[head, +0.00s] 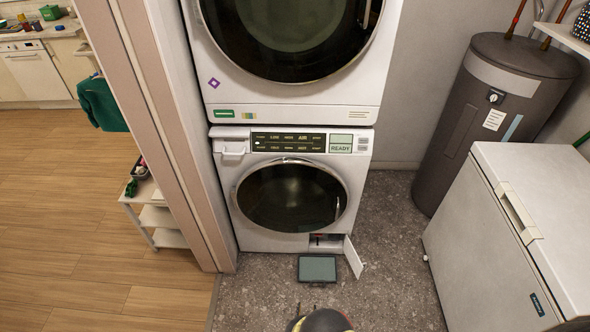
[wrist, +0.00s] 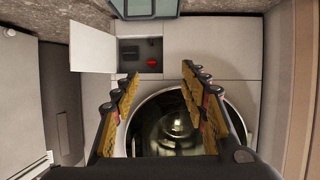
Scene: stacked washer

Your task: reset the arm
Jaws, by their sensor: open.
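My gripper (wrist: 160,78) is open and empty in the wrist view, its two yellow-and-black fingers spread apart in front of the lower washer's round door. The wrist view is upside down relative to the head view. In the head view, only a dark rounded part of my arm shows at the bottom edge; the fingers cannot be made out there. The lower washer (head: 228,190) has its round door shut and its display reads READY. Its small bottom flap (head: 353,258) stands open, also in the wrist view (wrist: 92,47). A red part (wrist: 153,62) shows inside the opening.
A dark shallow tray (head: 317,268) lies on the grey floor before the open flap. A second machine (head: 290,95) is stacked above. A white chest (head: 510,230) and a dark cylindrical tank (head: 490,120) stand right. A wall edge (head: 165,130) is left.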

